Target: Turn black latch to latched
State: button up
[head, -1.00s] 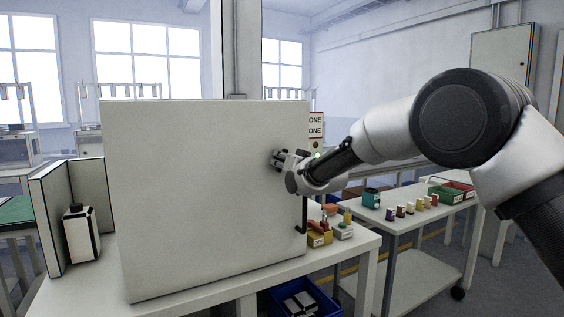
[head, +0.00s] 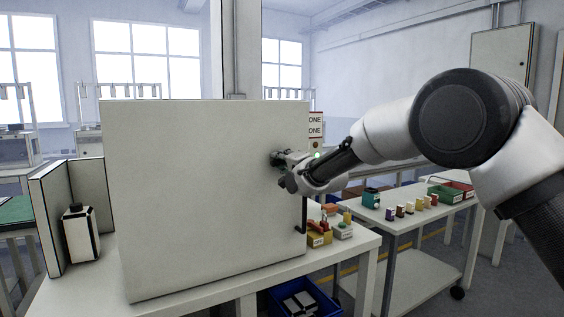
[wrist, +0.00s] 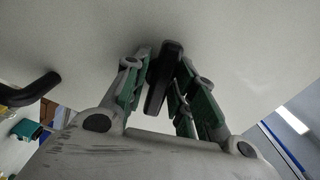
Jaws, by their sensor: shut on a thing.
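The black latch (wrist: 164,75) is a dark elongated handle on the pale cabinet door (head: 200,200). In the wrist view it stands out from the door between the two green-padded fingers of my gripper (wrist: 160,88). My gripper is shut on the latch. In the head view my gripper (head: 280,170) is at the upper right part of the door and mostly hides the latch. The exact angle of the latch against the door is hard to tell.
A black door handle (head: 304,215) is on the door's right edge, below my gripper; it also shows in the wrist view (wrist: 32,90). Small bins (head: 320,238) sit right of the cabinet on the table. A second table (head: 405,225) holds small coloured items.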

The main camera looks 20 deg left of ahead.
jog(key=shift+m, duration=1.5)
jog(key=o, duration=0.8)
jog(key=v, duration=1.2)
